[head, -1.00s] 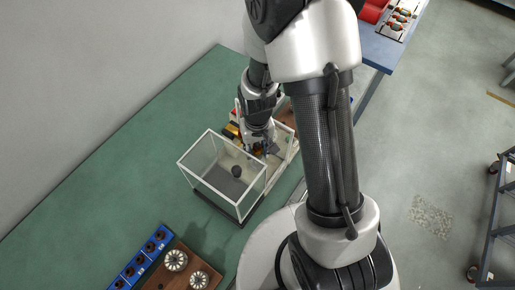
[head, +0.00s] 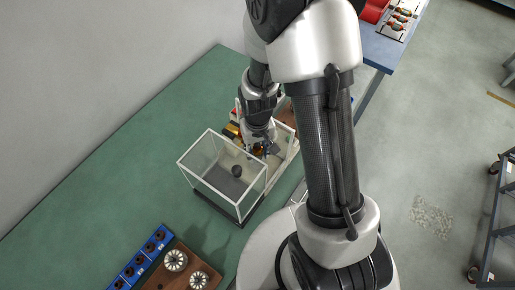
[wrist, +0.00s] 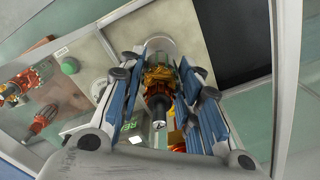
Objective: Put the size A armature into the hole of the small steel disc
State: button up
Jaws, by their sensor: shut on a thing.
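My gripper (wrist: 160,105) is shut on an armature (wrist: 159,82) with copper windings, a black commutator and a thin shaft end facing the wrist camera. The blue finger pads lie on both sides of it. A pale round metal piece (wrist: 160,43) shows just beyond the armature's far end. I cannot tell whether it is the small steel disc, whether the armature touches it, or see its hole. In the head view my gripper (head: 262,150) is low beside the clear-walled box, and the armature is too small to make out there.
A wooden board with red-and-copper armatures (wrist: 43,118) lies at left in the wrist view. Slotted silver discs (head: 176,260) sit at the near bench end. The green bench (head: 120,165) is clear at left.

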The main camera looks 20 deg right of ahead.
jog(key=shift+f+b, duration=1)
jog(key=shift+f, duration=0.25)
jog(key=o, duration=1.3)
jog(key=shift+r+p, duration=1.75)
jog(key=shift+r, duration=0.55)
